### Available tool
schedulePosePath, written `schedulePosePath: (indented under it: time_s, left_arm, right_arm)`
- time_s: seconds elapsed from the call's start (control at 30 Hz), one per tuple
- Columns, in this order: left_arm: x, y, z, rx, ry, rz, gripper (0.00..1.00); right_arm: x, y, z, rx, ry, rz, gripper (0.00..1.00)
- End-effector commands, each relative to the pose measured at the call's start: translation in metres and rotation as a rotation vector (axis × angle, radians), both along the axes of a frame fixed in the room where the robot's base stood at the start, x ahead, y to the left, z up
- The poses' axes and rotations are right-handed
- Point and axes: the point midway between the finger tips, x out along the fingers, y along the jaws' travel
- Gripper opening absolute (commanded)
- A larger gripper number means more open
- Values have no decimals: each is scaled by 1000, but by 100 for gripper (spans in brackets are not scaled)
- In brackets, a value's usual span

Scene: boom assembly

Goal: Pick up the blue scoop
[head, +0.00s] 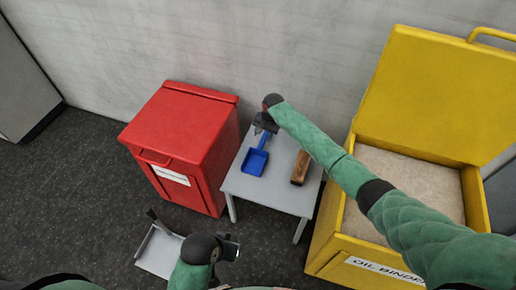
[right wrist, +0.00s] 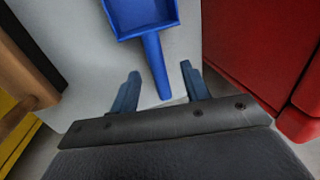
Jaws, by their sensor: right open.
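The blue scoop (head: 255,161) lies on the small light-grey table (head: 240,185), its pan toward me and its handle toward the wall. My right gripper (head: 264,125) is open over the handle end. In the right wrist view, the scoop (right wrist: 143,15) has its handle running down between the two open fingers (right wrist: 160,88), with a gap on each side. My left gripper (head: 230,249) is low at the front, away from the scoop, and its fingers are too small to read.
A wooden brush (head: 300,168) lies on the table's right side. A closed red bin (head: 180,130) stands left of the table, and an open yellow bin (head: 337,215) with beige contents stands right. A grey dustpan (head: 160,252) is low at the front left.

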Motion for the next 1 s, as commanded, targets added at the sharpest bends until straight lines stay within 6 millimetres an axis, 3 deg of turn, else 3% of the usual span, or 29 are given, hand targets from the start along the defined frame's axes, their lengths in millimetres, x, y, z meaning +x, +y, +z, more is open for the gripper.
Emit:
schedulePosePath:
  time_s: [0.37,0.7,1.0]
  left_arm:
    - [-1,2,3,5,4,1,0]
    - [-3,7,8,16,18,4,0]
    - [-3,7,8,18,19,3,0]
  right_arm:
    - [1,4,-31,0,2,-1,46]
    - [2,6,-72,0,3,-2,46]
    - [2,7,-77,-1,1,-1,46]
